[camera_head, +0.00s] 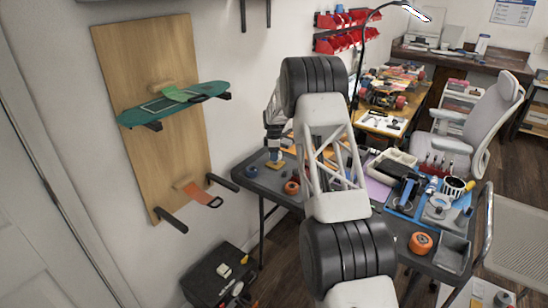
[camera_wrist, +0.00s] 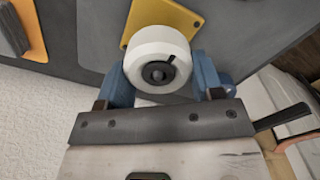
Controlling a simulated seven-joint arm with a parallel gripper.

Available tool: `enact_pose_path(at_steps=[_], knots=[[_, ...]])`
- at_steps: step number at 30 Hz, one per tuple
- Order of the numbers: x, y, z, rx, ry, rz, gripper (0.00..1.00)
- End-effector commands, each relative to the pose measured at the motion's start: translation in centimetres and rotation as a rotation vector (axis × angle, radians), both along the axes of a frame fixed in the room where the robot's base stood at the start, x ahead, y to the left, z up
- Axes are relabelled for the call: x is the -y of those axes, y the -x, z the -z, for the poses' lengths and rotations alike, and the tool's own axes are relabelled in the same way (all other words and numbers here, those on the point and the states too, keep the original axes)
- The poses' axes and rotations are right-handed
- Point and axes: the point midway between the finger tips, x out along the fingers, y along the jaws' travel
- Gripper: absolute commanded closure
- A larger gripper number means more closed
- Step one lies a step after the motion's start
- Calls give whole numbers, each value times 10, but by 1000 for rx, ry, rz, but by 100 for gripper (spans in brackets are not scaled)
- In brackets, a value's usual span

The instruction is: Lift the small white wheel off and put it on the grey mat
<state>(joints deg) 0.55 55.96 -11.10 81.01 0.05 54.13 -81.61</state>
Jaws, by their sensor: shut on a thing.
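The small white wheel (camera_wrist: 157,58) shows in the wrist view, with a dark hub at its centre. My gripper (camera_wrist: 161,78) is shut on it, with one blue finger on each side. A yellow plate (camera_wrist: 176,17) lies just behind the wheel; I cannot tell whether the wheel still touches it. In the head view my gripper (camera_head: 274,150) is over the left end of the dark grey table, above a yellow-orange piece (camera_head: 275,164). The wheel is too small or hidden to make out there. I cannot pick out the grey mat with certainty.
The dark grey table (camera_head: 262,182) carries an orange wheel (camera_head: 421,242), a grey tray (camera_head: 453,252), a white slotted cup (camera_head: 454,188) and several tools. My arm hides the table's middle. A wooden wall board (camera_head: 150,60) with a green skateboard deck (camera_head: 172,103) stands at left.

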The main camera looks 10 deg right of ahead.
Motion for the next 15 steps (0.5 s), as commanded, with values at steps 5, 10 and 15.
enact_pose_path(at_steps=[5,10,15], knots=[[0,0,-25,3,0,0,65],[0,-1,-50,2,0,0,65],[0,0,-70,1,0,0,65]])
